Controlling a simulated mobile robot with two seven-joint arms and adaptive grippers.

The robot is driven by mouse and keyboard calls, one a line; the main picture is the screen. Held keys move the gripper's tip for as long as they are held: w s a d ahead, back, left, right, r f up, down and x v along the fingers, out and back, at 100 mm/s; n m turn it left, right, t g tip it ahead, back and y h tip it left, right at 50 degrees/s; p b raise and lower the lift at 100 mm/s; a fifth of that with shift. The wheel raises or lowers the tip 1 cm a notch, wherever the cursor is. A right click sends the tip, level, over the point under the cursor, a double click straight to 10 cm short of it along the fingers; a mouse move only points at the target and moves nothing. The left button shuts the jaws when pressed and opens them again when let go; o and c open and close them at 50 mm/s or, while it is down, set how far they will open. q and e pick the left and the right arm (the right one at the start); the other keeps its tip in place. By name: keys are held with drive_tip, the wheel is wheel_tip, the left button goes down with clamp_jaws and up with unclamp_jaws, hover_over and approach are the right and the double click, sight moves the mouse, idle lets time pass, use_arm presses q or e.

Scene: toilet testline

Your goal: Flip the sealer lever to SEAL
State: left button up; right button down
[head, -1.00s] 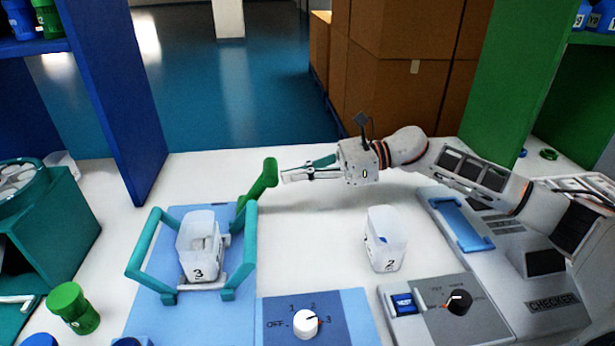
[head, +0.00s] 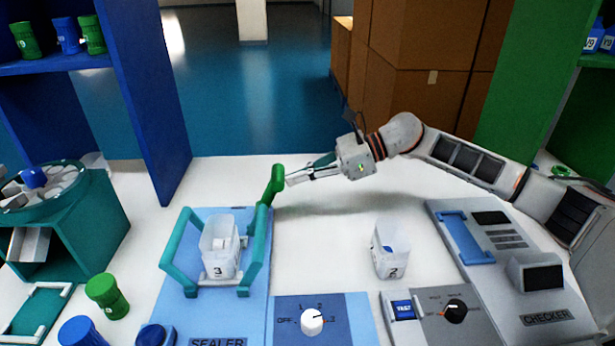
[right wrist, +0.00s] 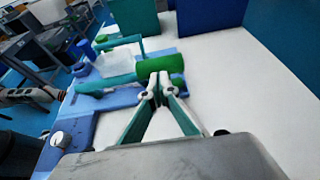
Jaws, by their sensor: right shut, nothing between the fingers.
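The sealer (head: 190,300) is a blue panel with a teal frame at the left of the white table. Its green lever (head: 272,187) stands up at the frame's right rear. A white cup marked 3 (head: 219,250) sits inside the frame. My right gripper (head: 290,181) is shut and empty, its tips right beside the lever's green handle. In the right wrist view the shut fingertips (right wrist: 159,80) are close to the green handle (right wrist: 160,65); I cannot tell whether they touch. My left gripper is not in view.
A dial (head: 312,321) sits on a blue panel right of the sealer. A cup marked 2 (head: 391,250) stands mid-table. The grey checker (head: 515,270) is at the right. Green (head: 107,296) and blue (head: 83,332) jars stand at the left. The table's back middle is clear.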

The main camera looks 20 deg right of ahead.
sight(275, 172)
drive_tip(key=a+r+h+p, duration=0.1)
drive_tip(key=p, duration=0.1)
drive_tip(key=a+r+h+p, duration=0.1)
drive_tip(key=a+r, duration=0.1)
drive_tip(key=w+a+r+h+p, duration=0.1)
drive_tip(key=p, duration=0.1)
drive_tip(key=shift+a+r+g+p, duration=0.15)
drive_tip(key=shift+a+g+p, duration=0.15)
drive_tip(key=shift+g, duration=0.1)
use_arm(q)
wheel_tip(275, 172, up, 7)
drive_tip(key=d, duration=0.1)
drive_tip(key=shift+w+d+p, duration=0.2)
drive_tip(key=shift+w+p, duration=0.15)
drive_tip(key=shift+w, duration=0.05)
use_arm(e)
drive_tip(key=w+a+f+h, duration=0.1)
drive_tip(key=w+a+h, duration=0.1)
drive_tip(key=a, duration=0.7)
drive_tip(key=shift+w+a+f+g+h, duration=0.35)
drive_tip(key=shift+w+f+g+h, duration=0.05)
drive_tip(key=shift+w, duration=0.1)
